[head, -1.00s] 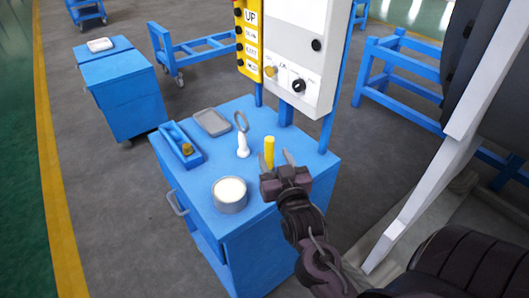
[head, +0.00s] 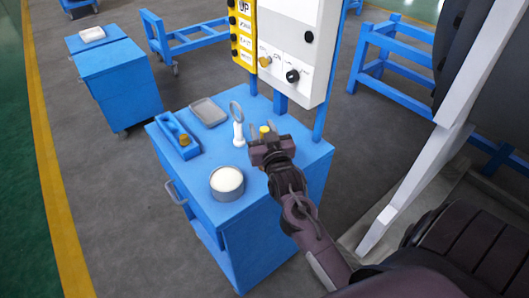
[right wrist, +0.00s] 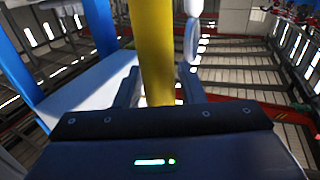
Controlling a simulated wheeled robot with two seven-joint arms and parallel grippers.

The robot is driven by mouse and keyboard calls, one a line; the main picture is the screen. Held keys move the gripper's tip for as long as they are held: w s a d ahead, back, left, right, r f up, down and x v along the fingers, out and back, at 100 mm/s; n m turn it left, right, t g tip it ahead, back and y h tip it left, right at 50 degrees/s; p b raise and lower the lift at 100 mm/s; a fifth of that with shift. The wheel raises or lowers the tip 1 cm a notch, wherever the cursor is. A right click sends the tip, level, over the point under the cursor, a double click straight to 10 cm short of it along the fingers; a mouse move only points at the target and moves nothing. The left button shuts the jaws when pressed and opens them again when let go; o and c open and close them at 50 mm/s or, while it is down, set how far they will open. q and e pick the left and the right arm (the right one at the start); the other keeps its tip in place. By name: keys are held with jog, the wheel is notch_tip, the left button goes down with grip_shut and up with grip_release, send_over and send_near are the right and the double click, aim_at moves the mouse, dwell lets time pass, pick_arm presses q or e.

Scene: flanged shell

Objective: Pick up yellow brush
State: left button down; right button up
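The yellow brush (head: 264,130) stands upright on the blue cabinet top, mostly hidden behind my right gripper in the head view. My right gripper (head: 265,132) is over the cabinet's right part, with one finger on each side of the brush. In the right wrist view, the yellow handle (right wrist: 154,55) rises between the two fingers (right wrist: 161,92), with a small gap seeming to show beside it. The gripper looks open around the brush. The brush's lower end is hidden. My left gripper is not in view.
The blue cabinet (head: 205,150) also bears a round tin (head: 227,183), a white-handled ring tool (head: 239,130), a grey tray (head: 208,112) and a blue holder (head: 178,137). A white and yellow control panel (head: 285,50) stands behind.

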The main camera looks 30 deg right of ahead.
grip_shut()
